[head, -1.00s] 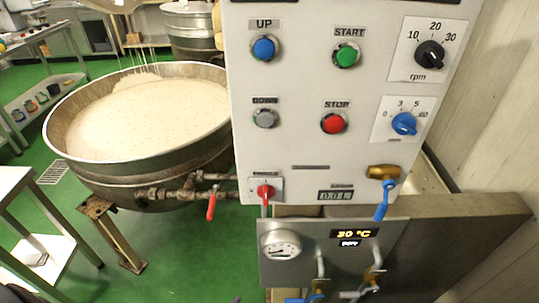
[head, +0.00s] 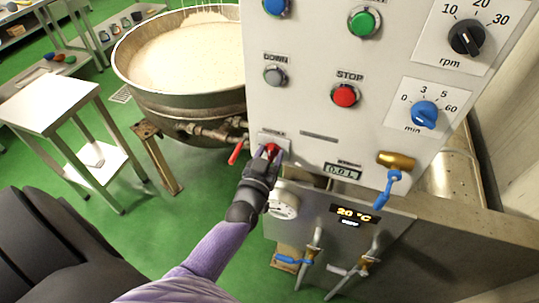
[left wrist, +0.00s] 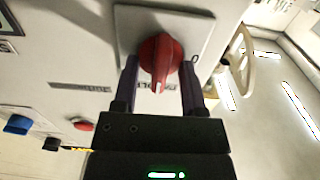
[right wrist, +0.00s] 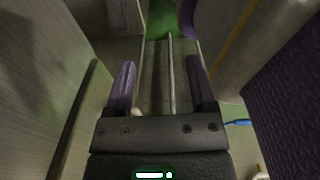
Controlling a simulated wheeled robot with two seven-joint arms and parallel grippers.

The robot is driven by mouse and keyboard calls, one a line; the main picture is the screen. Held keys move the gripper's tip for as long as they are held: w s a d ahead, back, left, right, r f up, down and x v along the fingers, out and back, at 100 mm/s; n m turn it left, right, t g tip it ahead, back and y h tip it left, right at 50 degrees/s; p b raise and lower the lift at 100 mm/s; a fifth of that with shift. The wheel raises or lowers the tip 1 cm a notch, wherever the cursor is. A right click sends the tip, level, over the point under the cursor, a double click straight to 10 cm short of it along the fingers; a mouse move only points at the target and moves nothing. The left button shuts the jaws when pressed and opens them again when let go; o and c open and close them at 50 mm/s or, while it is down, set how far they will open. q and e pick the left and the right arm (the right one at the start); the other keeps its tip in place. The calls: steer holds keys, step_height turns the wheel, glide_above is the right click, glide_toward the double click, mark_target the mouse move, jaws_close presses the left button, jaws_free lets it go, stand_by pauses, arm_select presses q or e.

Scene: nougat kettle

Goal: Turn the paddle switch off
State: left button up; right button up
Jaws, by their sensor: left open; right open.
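The paddle switch is a red rotary knob (head: 271,148) on a small plate at the lower left of the white control panel (head: 318,110). It shows large in the left wrist view (left wrist: 158,60). My left gripper (head: 268,155) is open at the switch, with one finger on each side of the knob. In the left wrist view a narrow gap seems to remain beside the fingers; whether they touch the knob I cannot tell. The label by the knob is partly hidden by the fingers. My right gripper (right wrist: 162,85) is open and empty, outside the head view.
A red-handled valve (head: 237,153) sits left of the switch, by the large kettle (head: 185,85). Below are a gauge (head: 283,205) and blue-handled taps (head: 292,260). STOP button (head: 345,95) is above right. A steel side table (head: 50,103) stands left on green floor.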

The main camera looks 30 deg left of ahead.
steer(key=shift+w+d, duration=0.1)
arm_select(q)
steer(key=c, duration=0.4)
jaws_close()
arm_select(e)
steer(key=shift+d, duration=0.35)
